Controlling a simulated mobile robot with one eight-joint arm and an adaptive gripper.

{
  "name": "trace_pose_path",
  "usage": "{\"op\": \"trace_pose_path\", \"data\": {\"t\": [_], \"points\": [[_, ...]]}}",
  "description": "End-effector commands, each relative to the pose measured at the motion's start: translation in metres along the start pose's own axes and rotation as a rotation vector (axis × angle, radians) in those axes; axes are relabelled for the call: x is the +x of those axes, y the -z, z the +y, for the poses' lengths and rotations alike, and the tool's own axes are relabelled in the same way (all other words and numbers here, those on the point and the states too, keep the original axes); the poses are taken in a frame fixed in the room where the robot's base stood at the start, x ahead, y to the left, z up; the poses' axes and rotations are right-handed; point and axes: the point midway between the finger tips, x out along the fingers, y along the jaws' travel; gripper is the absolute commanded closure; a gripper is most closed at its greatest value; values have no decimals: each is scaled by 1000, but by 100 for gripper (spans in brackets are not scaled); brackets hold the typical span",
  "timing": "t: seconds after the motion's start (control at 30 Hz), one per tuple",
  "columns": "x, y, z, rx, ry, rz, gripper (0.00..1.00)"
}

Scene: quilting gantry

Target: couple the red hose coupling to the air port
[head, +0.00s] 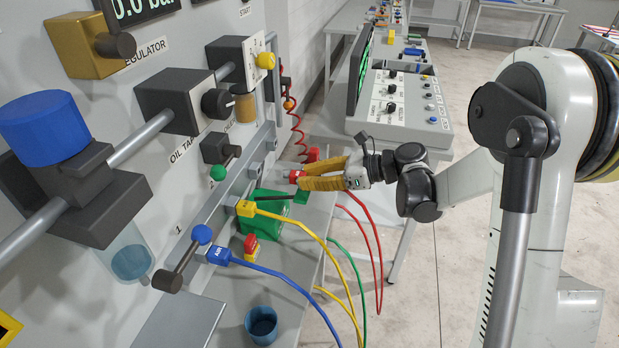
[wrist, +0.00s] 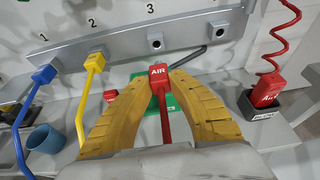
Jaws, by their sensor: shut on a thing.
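The red hose coupling marked AIR (wrist: 158,73) is between the yellow fingers of my gripper (wrist: 159,80), and its red hose trails back towards the wrist. In the head view my gripper (head: 302,180) is shut on the red coupling (head: 296,175) near the rail. In the wrist view, the open port under number 3 (wrist: 155,43) is ahead of the coupling, with a visible gap between them. Another open port (wrist: 216,29) is to its right. Which port is the air port I cannot tell.
Blue (wrist: 44,74) and yellow (wrist: 96,61) couplings sit at ports 1 and 2, hoses hanging down. A second red coupling (wrist: 266,92) with a coiled hose stands in a dark holder at right. A green box (head: 262,217) and a blue cup (head: 261,325) are on the bench.

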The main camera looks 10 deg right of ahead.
Motion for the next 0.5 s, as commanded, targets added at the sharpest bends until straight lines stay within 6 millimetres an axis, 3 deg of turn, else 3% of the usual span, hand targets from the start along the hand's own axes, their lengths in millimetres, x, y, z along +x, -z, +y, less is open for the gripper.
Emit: {"op": "trace_pose_path", "data": {"t": [0.5], "points": [[44,-16,0,0,-1,0,100]]}}
